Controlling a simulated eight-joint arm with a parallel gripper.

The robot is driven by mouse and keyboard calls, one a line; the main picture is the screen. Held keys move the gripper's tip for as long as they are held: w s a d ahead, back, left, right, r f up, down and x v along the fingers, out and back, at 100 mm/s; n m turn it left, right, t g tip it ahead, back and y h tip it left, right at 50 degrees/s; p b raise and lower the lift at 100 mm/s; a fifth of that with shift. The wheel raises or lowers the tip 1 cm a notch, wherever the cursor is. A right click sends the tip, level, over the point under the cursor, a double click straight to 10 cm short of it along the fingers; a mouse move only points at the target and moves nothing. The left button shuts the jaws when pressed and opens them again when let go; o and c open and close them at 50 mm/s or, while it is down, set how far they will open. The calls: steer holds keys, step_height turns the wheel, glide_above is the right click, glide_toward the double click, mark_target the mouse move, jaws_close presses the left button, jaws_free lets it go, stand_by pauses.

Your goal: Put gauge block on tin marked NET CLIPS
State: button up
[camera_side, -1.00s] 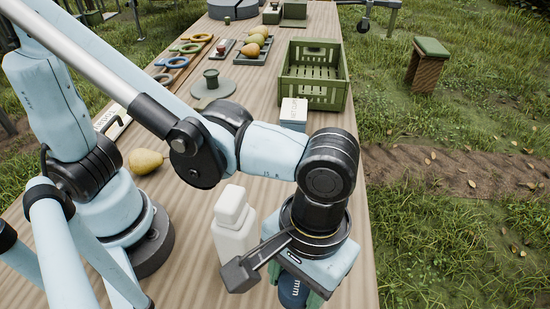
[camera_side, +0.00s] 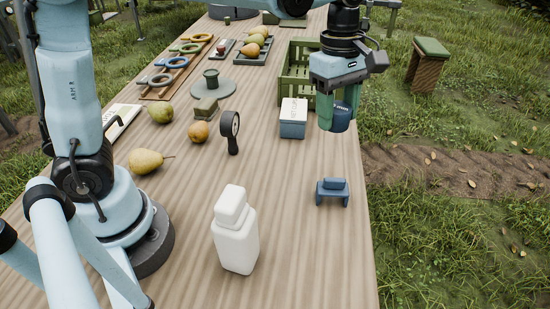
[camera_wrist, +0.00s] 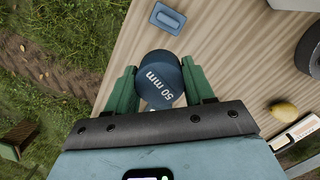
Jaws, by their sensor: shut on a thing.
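The gauge block is a dark blue cylinder (camera_side: 342,117); in the wrist view its face (camera_wrist: 160,80) reads "50 mm". My gripper (camera_side: 339,112) is shut on it, with one green finger on each side. It hangs above the table's right edge, in front of the green crate. A small blue tin with a white lid (camera_side: 293,117) stands on the table just left of the held block in the side view. Its lid lettering is too small to read surely. The lid looks bare. The tin is not seen in the wrist view.
A green crate (camera_side: 294,72) stands behind the tin. A blue cradle (camera_side: 333,192) and white bottle (camera_side: 236,235) stand nearer. A magnifier-like tool (camera_side: 230,130) and several pears (camera_side: 147,161) are to the left. The table between tin and cradle is clear.

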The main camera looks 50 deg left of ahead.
steer(key=w+a+r+n, duration=0.1)
steer(key=w+a+n, duration=0.3)
steer(key=a, duration=0.6)
glide_above(296, 109)
steer(key=shift+t, duration=0.3)
step_height(296, 109, down, 6)
steer(key=shift+s+r, duration=0.1)
steer(key=shift+s, duration=0.05)
steer(key=shift+a+f, duration=0.3)
steer(key=shift+f, duration=1.95)
steer(key=shift+f, duration=0.1)
steer(key=o, duration=1.1)
steer(key=shift+c, duration=0.2)
